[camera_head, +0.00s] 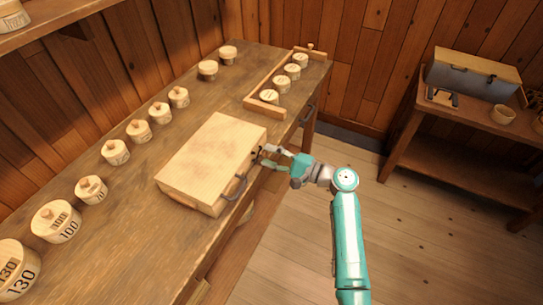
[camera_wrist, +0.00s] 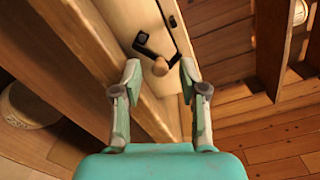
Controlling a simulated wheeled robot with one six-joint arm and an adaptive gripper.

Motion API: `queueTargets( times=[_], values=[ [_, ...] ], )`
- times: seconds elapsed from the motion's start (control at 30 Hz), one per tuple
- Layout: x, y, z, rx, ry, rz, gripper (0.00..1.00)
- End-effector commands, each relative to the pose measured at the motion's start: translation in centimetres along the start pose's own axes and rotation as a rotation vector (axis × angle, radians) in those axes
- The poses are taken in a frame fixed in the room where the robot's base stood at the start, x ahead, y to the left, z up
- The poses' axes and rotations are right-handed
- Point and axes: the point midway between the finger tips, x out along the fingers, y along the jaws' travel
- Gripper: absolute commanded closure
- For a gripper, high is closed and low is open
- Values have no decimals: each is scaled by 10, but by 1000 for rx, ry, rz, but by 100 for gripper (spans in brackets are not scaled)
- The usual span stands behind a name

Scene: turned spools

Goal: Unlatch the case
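The case (camera_head: 212,160) is a closed, pale wooden box lying flat on the workbench. It has a dark handle (camera_head: 235,187) on its front side. A dark latch (camera_head: 257,156) is on the same side, near the right end. In the wrist view the latch (camera_wrist: 148,48) shows as a black crank-like lever with a round wooden knob (camera_wrist: 160,67). My gripper (camera_head: 268,158) is at the case's front side by the latch. In the wrist view my gripper (camera_wrist: 159,75) has its fingers apart on either side of the knob, with gaps visible between them and it.
The workbench (camera_head: 140,205) carries a row of round numbered wooden boxes (camera_head: 116,151) behind the case. A wooden rack (camera_head: 265,106) with several spools stands to its right. The floor before the bench is clear.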

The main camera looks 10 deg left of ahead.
Motion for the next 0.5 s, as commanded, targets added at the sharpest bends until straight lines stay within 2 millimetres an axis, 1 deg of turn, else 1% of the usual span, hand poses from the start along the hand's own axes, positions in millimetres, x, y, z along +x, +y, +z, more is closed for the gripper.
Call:
queueTargets(
  times=[0.27,0.37,0.5],
  values=[
    [-3,0,0,0,1,0,57],
    [-13,0,-1,0,2,-1,57],
    [-36,0,-1,0,3,-1,57]
  ],
)
